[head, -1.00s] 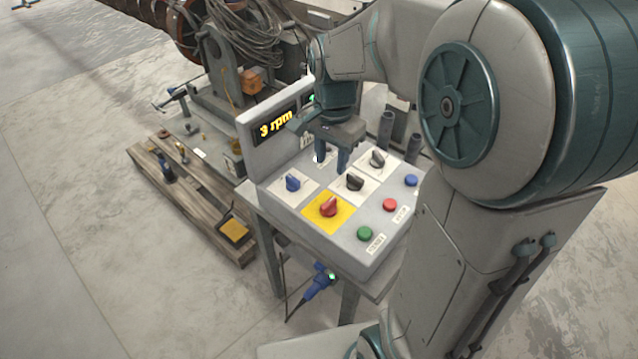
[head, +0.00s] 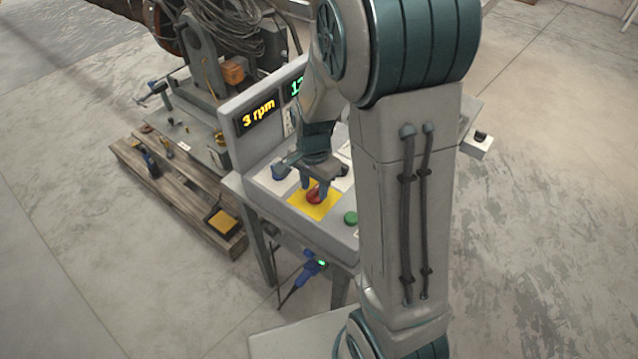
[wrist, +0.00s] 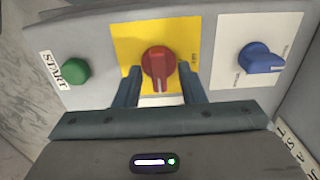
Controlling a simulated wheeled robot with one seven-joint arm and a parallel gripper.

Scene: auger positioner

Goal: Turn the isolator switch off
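The isolator switch looks to be the red rotary knob (head: 314,196) on a yellow plate (head: 326,208) of the grey control panel. In the wrist view the red knob (wrist: 159,66) has its pale pointer mark toward my gripper, and small lettering shows on the yellow plate's right side. My gripper (head: 318,190) is over the yellow plate at the knob. In the wrist view its two fingers (wrist: 160,85) are apart, one on each side of the knob's lower part, with gaps visible. Whether the tips touch the knob cannot be told.
A blue knob (wrist: 258,58) on a white plate is to the right in the wrist view. A green START button (wrist: 75,71) is to the left. The display (head: 258,116) reads 3 rpm. My arm hides much of the panel's right side.

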